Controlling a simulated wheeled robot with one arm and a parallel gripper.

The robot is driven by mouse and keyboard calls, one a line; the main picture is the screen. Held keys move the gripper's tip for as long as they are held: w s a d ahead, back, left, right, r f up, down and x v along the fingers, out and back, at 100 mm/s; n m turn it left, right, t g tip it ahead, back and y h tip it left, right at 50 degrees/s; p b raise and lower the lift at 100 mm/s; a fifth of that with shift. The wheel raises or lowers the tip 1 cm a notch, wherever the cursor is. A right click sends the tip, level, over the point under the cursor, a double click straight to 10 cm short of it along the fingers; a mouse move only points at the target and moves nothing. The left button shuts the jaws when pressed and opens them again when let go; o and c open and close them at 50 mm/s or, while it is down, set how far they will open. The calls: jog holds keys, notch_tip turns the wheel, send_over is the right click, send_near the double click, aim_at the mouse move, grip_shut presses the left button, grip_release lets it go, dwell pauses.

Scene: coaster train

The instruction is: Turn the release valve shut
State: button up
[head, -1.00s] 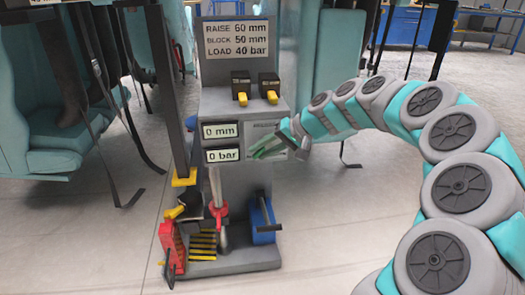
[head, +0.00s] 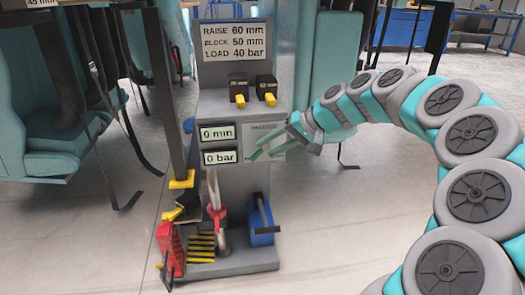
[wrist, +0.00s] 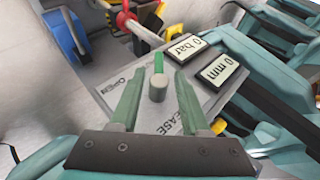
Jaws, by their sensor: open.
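My gripper (wrist: 158,76) is open, with one green finger on each side of the knob. Gaps show between knob and fingers, and I see no clear contact. In the head view my gripper (head: 257,149) reaches the plate (head: 262,130) from the right, and its fingers hide the valve.
The grey stand (head: 235,100) carries displays reading 0 mm (head: 218,133) and 0 bar (head: 220,157). Two yellow-tipped switches (head: 266,90) sit above. A blue unit (head: 262,222) and a red-collared lever (head: 216,205) are below. Teal seats (head: 40,100) with hanging straps stand left. Floor at front right is open.

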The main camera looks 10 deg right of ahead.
jog(key=v, duration=0.3)
jog(key=shift+s+d+r, duration=0.15)
jog(key=shift+d, duration=0.05)
jog(key=s+a+n+g+h+p, duration=0.15)
jog(key=s+a, duration=0.25)
jog(key=s, duration=0.4)
jog(key=s+a+n+g+h+p, duration=0.15)
jog(key=s+a, duration=0.25)
jog(key=s, duration=0.4)
jog(key=s+d+f+g+h+p, duration=0.1)
jog(key=s+d+f, duration=0.3)
jog(key=s, duration=0.8)
jog(key=s+d+f+m+g+h+p, duration=0.1)
jog(key=s+d+f+g+h, duration=0.1)
jog(key=s, duration=1)
notch_tip(320, 180, down, 3)
jog(key=d+h, duration=0.1)
jog(key=h, duration=0.1)
jog(key=shift+s+d+r+g+h+p, duration=0.15)
jog(key=shift+d+r+g+h+p, duration=0.15)
jog(key=shift+d+g, duration=0.1)
